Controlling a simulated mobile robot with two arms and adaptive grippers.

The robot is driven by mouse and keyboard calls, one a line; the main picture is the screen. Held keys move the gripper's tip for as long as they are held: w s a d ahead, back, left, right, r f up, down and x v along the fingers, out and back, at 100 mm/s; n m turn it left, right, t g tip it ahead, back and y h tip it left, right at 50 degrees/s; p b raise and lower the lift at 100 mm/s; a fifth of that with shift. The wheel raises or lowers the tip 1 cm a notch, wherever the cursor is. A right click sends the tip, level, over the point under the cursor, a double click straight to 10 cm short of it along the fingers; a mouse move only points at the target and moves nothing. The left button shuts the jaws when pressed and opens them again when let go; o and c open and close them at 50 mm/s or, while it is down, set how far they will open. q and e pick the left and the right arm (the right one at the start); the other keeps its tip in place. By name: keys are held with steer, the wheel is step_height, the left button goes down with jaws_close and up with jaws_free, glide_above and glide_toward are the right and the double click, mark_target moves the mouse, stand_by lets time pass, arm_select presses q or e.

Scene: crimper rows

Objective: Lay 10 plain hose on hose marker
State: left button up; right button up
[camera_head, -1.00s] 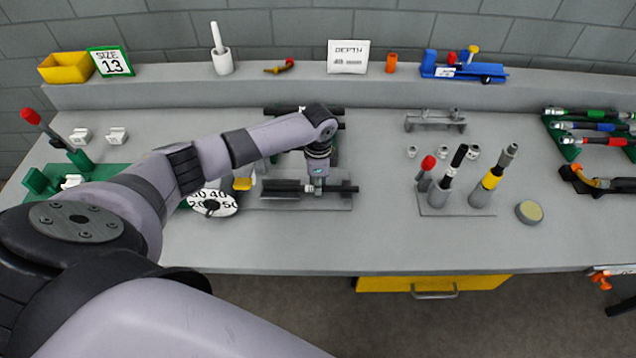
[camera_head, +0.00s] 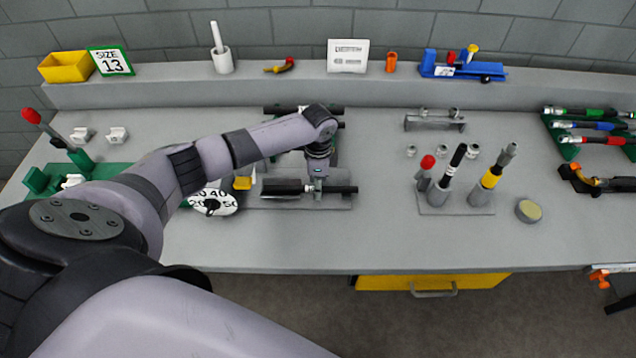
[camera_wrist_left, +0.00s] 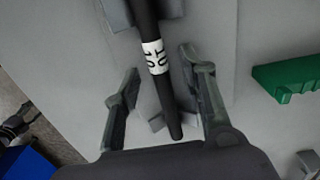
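A black hose (camera_wrist_left: 168,100) with a white printed band (camera_wrist_left: 155,57) lies between the fingers of my left gripper (camera_wrist_left: 162,88) in the left wrist view. The fingers are open, with a gap on both sides of the hose. The print on the band is sideways and hard to read. In the head view the gripper (camera_head: 316,188) is low over the black hose (camera_head: 342,189), which lies along a grey base plate (camera_head: 335,203). Another black hose (camera_head: 285,109) lies behind, partly hidden by my arm. I cannot tell which thing is the hose marker. My right gripper is not in view.
A numbered dial (camera_head: 212,203) and a yellow piece (camera_head: 243,183) are left of the plate. Upright tools (camera_head: 440,190) stand to its right, with a round tin (camera_head: 528,210). A size 13 sign (camera_head: 110,61) and a white card (camera_head: 347,56) stand on the back ledge. The front bench strip is clear.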

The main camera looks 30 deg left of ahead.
arm_select(q)
step_height(320, 180, up, 12)
stand_by(0.6)
stand_by(0.4)
